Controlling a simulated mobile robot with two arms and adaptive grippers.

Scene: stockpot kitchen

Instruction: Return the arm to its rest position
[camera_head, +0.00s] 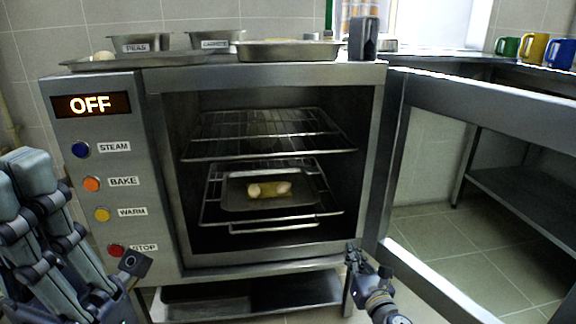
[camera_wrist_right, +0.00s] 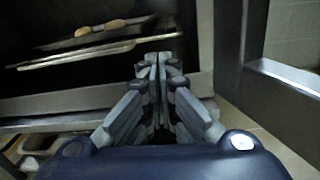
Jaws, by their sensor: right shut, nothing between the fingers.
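My right gripper (camera_head: 353,250) is low in front of the oven's lower right corner, pointing up and away. In the right wrist view its two fingers (camera_wrist_right: 158,62) are together with nothing between them. It stands apart from the oven's front edge.
The oven (camera_head: 262,258) shows OFF, its door (camera_head: 470,100) swung open to the right. A tray (camera_head: 235,203) with pale-and-yellow food (camera_head: 270,189) rests on the lower rack. Pans (camera_head: 290,51) stand on top. Trays (camera_head: 250,298) lie below. Mugs (camera_head: 535,48) stand on the right counter.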

